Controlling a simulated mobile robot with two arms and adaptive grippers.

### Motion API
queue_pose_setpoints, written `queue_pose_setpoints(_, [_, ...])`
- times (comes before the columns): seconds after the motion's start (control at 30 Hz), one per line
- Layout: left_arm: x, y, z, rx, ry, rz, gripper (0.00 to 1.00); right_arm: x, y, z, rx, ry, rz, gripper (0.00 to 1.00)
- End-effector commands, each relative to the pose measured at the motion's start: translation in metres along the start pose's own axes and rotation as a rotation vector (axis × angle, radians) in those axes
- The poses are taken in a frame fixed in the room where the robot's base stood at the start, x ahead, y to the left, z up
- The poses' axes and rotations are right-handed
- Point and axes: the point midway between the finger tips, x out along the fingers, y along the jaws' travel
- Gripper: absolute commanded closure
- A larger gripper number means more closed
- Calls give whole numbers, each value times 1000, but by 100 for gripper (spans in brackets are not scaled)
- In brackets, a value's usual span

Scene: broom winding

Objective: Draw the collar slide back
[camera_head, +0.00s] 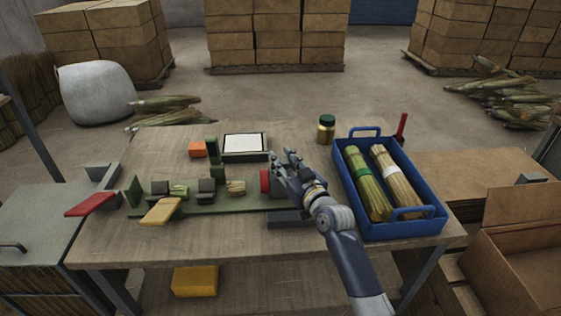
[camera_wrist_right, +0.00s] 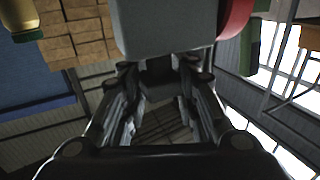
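A dark green winding fixture (camera_head: 215,208) lies along the table, with small dark blocks and short pieces of broom straw on it. The red collar (camera_head: 265,181) is at its right end and shows as a red curved edge in the right wrist view (camera_wrist_right: 235,22). My right gripper (camera_head: 283,164) is just right of the collar, over the fixture's end. In the wrist view its fingers are apart, and a grey block (camera_wrist_right: 165,25) is by the fingertips. I cannot tell whether they touch it. The gripper partly hides the fixture's right end. My left gripper is out of view.
A blue tray (camera_head: 405,228) with two straw bundles stands close on the right. A jar (camera_head: 326,129), a white-topped box (camera_head: 245,143) and an orange block (camera_head: 198,149) stand behind the fixture. Red (camera_head: 90,204) and yellow (camera_head: 160,211) paddles stick out at the front left.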

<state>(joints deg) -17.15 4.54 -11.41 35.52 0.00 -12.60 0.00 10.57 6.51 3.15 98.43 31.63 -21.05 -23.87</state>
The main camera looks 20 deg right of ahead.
Motion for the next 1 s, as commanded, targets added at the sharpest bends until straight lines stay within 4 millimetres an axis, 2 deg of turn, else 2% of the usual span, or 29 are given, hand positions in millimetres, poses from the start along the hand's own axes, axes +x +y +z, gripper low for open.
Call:
queue_pose_setpoints(0.03, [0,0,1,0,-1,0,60,-1,3,5,-2,-10,4,62])
queue_pose_setpoints(0.07, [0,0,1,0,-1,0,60,-1,3,5,-2,-10,4,55])
queue_pose_setpoints(0.1, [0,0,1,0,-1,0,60,-1,3,4,-2,-9,4,52])
queue_pose_setpoints(0.4, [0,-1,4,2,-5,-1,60,-1,2,2,-2,-4,3,52])
queue_pose_setpoints(0.53, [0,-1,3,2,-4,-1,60,-9,2,3,-2,-5,3,52])
queue_pose_setpoints(0.67, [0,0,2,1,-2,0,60,-28,2,3,-4,-7,3,52])
queue_pose_setpoints(1.0, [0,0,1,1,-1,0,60,-94,3,3,-2,-6,5,52])
